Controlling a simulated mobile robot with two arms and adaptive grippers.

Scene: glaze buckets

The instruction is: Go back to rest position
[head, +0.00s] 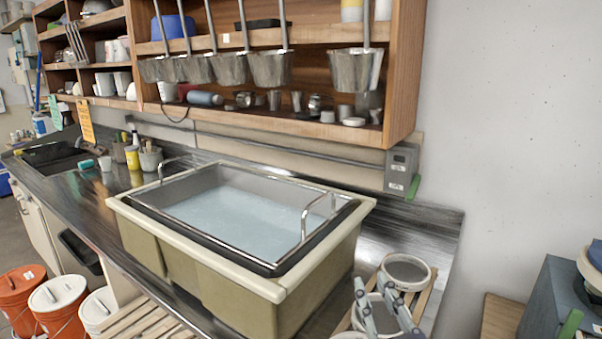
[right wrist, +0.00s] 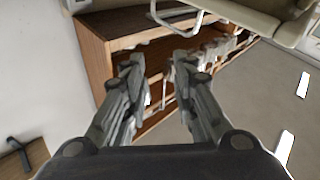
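My right gripper (head: 374,286) shows at the bottom of the head view, right of the middle, in front of the round sieves on a wooden rack. In the right wrist view its two fingers (right wrist: 158,72) stand apart with nothing between them, so it is open and empty. My left gripper is not in view. A glaze basin (head: 140,215) with pale blue liquid and a metal frame with handles stands on the steel counter, left of my right gripper.
A wooden shelf (head: 408,60) with several hanging metal ladles (head: 356,70) is above the basin. Round sieves (head: 405,270) lie beside the basin's right end. Lidded buckets (head: 58,300) stand at the lower left. A blue-grey box (head: 545,300) is at the right edge.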

